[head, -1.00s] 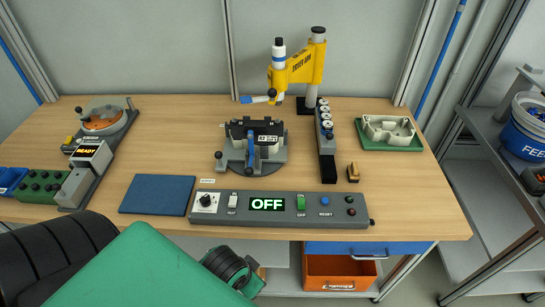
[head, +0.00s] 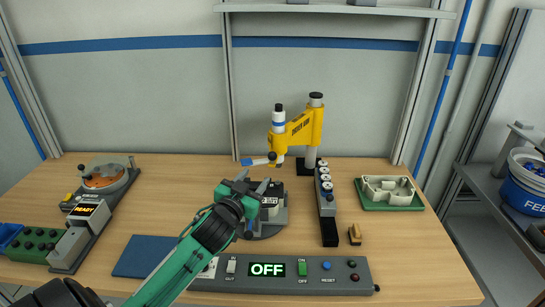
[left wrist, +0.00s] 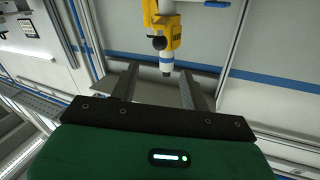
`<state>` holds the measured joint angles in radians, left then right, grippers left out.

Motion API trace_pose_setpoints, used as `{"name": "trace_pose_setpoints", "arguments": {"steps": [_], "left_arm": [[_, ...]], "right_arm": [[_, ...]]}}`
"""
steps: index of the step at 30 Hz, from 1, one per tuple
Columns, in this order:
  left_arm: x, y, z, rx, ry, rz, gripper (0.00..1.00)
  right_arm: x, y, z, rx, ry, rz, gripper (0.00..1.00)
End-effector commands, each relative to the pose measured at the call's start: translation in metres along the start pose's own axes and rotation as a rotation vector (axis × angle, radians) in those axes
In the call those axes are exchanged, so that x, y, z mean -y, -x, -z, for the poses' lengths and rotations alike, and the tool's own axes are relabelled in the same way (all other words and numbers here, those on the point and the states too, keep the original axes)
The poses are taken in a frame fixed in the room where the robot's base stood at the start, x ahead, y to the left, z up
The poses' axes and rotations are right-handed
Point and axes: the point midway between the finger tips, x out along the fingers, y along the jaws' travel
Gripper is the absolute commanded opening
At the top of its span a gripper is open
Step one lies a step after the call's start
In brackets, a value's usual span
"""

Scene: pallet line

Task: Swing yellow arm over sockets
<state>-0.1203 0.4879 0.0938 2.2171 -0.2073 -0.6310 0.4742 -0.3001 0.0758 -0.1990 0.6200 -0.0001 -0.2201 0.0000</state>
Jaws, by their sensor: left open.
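My left gripper (head: 256,186) is open and empty, below and left of that handle, in front of the central fixture (head: 274,217). It hides much of the fixture, so I cannot make out sockets there. In the left wrist view, the yellow arm (left wrist: 159,14) shows beyond my open fingers (left wrist: 158,84). My right gripper is out of view.
A control box (head: 335,276) reading OFF lies along the front edge. A grey strip with several round pieces (head: 326,190) stands right of the fixture, near a green tray with a pale casting (head: 391,192). A blue mat (head: 140,257) lies left. Bench between mat and fixture is partly clear.

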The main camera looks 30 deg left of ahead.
Motion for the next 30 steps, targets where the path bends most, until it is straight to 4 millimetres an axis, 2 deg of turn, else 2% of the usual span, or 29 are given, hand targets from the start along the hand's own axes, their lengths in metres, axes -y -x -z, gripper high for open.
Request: {"name": "trace_pose_setpoints", "arguments": {"steps": [5, 18, 24, 30], "left_arm": [[0.001, -0.025, 0.003, 0.001, -0.002, 0.000, 0.47], [0.000, -0.105, 0.001, 0.005, -0.001, 0.000, 0.47], [-0.001, -0.125, 0.000, 0.004, -0.001, 0.000, 0.47], [-0.001, -0.132, -0.002, 0.005, -0.002, 0.000, 0.47]], "right_arm": [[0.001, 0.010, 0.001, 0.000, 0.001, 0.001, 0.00], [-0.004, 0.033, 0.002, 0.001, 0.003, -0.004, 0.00], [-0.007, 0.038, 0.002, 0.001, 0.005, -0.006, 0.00], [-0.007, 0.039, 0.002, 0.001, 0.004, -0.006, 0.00]]}}
